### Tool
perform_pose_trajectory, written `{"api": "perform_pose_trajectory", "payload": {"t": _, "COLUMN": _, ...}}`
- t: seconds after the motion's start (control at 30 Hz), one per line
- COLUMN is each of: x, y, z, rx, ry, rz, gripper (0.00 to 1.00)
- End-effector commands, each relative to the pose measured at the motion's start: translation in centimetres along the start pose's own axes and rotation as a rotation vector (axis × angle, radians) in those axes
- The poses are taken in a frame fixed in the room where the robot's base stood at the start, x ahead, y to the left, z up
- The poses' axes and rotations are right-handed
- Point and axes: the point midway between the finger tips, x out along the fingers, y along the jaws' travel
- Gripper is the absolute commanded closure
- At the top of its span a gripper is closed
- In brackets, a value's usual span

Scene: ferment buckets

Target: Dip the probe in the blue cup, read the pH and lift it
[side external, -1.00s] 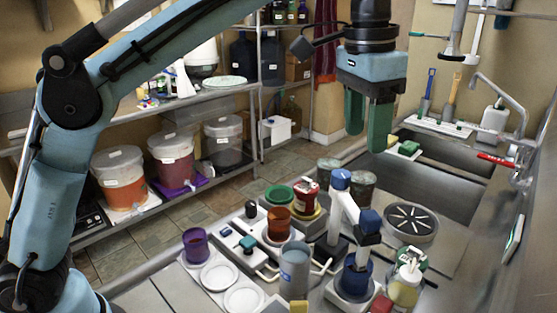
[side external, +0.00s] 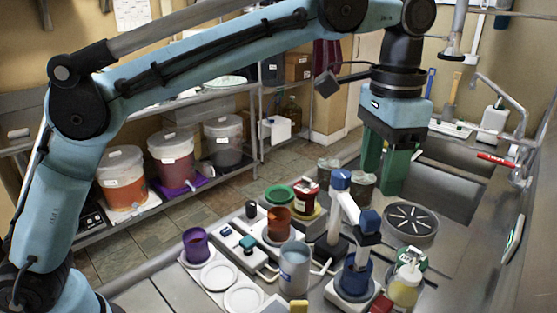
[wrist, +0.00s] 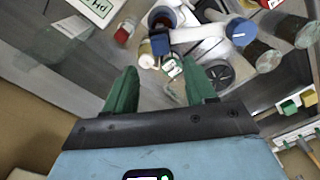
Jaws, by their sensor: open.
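The blue cup (side external: 356,276) stands on a white base at the front of the counter. It also shows at the top of the wrist view (wrist: 160,14). A blue-capped probe head (side external: 369,221) sits at the end of a white arm (side external: 349,207), over or in the blue cup; I cannot tell how deep its tip reaches. The probe head also shows in the wrist view (wrist: 160,44). A second blue cap (side external: 341,180) tops the arm's other end. My gripper (side external: 386,178) is open and empty, with green fingers pointing down, above and behind the probe.
A clear cup of bluish liquid (side external: 295,268) stands left of the blue cup. Behind are an orange cup (side external: 278,223), a red-labelled jar (side external: 306,198) and a round drain (side external: 410,222). A pH sign (wrist: 97,8) shows in the wrist view.

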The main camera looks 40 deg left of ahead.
Motion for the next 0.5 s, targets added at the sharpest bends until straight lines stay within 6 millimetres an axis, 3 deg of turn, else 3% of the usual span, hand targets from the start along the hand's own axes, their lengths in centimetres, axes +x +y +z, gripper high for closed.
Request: {"api": "perform_pose_trajectory", "payload": {"t": 0.5, "x": 6.5, "y": 0.0, "z": 0.0, "rx": 0.000, "ry": 0.000, "rz": 0.000, "gripper": 0.45}}
